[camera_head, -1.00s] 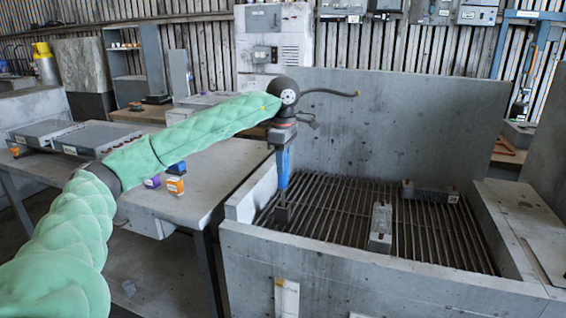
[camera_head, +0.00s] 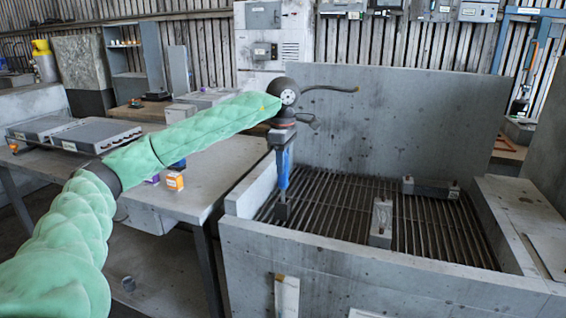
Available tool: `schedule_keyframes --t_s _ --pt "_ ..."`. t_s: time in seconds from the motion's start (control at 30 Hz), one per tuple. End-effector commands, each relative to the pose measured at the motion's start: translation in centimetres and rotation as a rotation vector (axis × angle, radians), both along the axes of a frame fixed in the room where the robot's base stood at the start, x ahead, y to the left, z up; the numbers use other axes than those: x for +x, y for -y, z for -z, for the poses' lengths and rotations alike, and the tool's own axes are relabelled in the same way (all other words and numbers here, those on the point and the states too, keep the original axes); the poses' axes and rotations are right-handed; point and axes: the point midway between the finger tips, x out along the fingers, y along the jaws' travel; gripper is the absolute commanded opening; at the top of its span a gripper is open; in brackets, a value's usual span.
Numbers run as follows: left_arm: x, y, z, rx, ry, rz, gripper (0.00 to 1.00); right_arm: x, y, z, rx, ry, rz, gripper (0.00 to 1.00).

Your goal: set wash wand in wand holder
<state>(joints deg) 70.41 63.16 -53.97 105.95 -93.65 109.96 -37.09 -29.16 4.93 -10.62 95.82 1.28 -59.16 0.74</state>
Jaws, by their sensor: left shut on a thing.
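My left gripper (camera_head: 283,139) is over the left part of a concrete wash bay, pointing down. It is shut on the top of a blue, upright tool, which I take to be the wash wand (camera_head: 284,168). A dark grey block (camera_head: 281,211) is at the tool's lower end, near the grate. I cannot tell whether that block is part of the wand or the wand holder, or whether it touches the grate. No other thing is clearly the wand holder. The fingertips are small and partly hidden. My right gripper is not in view.
The bay has a slatted metal grate (camera_head: 335,207), a high back wall (camera_head: 400,120) and a low front wall (camera_head: 370,270). Two grey blocks lie on the grate, one central (camera_head: 381,222), one at the back right (camera_head: 430,188). A table (camera_head: 190,205) with small boxes stands left.

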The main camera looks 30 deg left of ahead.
Motion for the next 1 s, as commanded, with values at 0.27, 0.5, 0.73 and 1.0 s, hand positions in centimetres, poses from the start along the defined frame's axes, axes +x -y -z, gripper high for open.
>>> schedule_keyframes --t_s 0.27,0.5,0.73,1.0 --pt "0.0 0.0 0.3 0.000 0.000 0.000 0.00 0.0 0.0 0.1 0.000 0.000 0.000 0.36" --pt "0.0 0.0 0.3 0.000 0.000 0.000 0.38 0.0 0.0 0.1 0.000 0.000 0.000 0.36" --pt "0.0 0.0 0.3 0.000 0.000 0.000 0.52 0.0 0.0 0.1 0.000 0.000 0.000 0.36" --pt "0.0 0.0 -0.7 0.000 0.001 0.000 0.52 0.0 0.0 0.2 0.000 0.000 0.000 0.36"
